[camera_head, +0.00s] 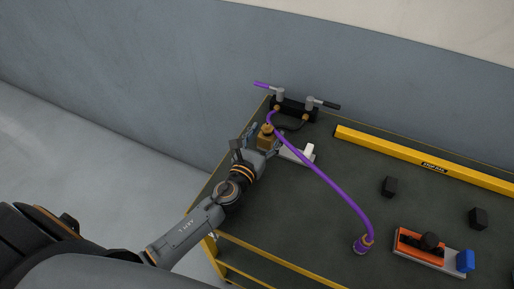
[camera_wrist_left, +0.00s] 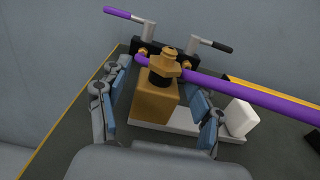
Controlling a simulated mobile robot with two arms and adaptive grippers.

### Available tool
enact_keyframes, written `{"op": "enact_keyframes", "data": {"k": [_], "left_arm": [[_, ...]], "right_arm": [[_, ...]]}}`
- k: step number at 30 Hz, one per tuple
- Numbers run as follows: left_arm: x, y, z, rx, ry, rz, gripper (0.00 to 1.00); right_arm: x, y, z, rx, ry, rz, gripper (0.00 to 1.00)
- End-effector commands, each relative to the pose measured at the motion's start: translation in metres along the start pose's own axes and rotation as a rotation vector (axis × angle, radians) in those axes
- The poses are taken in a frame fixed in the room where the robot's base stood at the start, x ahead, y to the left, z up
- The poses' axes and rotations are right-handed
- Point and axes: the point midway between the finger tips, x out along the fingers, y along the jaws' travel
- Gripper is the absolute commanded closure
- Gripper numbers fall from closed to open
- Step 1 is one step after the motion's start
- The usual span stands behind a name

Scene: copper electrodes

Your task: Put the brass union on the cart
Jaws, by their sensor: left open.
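The brass union (camera_wrist_left: 162,68) stands upright on top of a tan block (camera_wrist_left: 154,101) on a white base plate (camera_wrist_left: 180,124). In the head view the brass union (camera_head: 267,129) shows near the left end of the cart top (camera_head: 270,213). My left gripper (camera_wrist_left: 158,112) is open, with one finger on each side of the tan block; whether they touch it I cannot tell. In the head view the left gripper (camera_head: 262,144) reaches in over the cart's left edge and partly hides the block. My right gripper is not in view.
A purple hose (camera_head: 327,181) runs close by the union to a fitting (camera_head: 361,246). A valve manifold (camera_head: 293,108) with purple and black handles stands behind. A yellow bar (camera_head: 424,160), black blocks (camera_head: 389,186) and an orange-topped fixture (camera_head: 428,247) lie to the right. The middle is fairly clear.

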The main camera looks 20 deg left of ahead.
Motion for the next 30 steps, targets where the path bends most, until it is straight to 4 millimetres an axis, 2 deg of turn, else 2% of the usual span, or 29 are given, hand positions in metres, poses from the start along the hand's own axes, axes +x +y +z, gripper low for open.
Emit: {"op": "enact_keyframes", "data": {"k": [9, 15, 21, 30], "left_arm": [[-0.068, 0.000, -0.004, 0.000, 0.003, -0.001, 0.35], [-0.099, 0.000, -0.003, -0.001, 0.002, -0.001, 0.35], [-0.111, 0.000, -0.001, 0.000, 0.001, 0.000, 0.35], [-0.111, 0.000, 0.000, 0.000, 0.000, 0.000, 0.35]], "right_arm": [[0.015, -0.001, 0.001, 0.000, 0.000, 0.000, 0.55], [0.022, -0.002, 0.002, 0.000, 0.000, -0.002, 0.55], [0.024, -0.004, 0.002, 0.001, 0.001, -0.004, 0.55], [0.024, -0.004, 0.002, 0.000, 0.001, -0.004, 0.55]]}}
